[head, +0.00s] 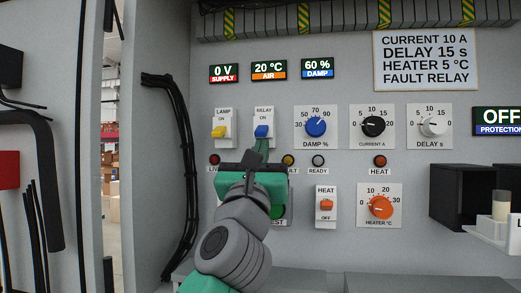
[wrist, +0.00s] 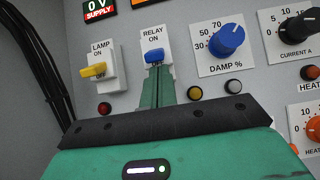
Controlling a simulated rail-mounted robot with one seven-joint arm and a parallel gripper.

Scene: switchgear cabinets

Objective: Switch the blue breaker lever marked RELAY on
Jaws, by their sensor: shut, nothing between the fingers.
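The blue breaker lever (head: 262,131) sits under the labels RELAY and ON on a white plate on the panel. It also shows in the wrist view (wrist: 158,56). My gripper (head: 262,144) is shut and empty, its green fingers pointing up at the panel. In the wrist view the fingertips (wrist: 155,74) are right at the lower edge of the blue lever. I cannot tell whether they touch it. The fingers and the gripper body hide the lower part of the RELAY plate.
A yellow LAMP lever (head: 219,132) is close on the left, and the blue DAMP knob (head: 316,127) is on the right. Indicator lamps are in a row below. An orange HEAT lever (head: 326,205) is lower right. A sign (head: 427,60) reads FAULT RELAY among its lines.

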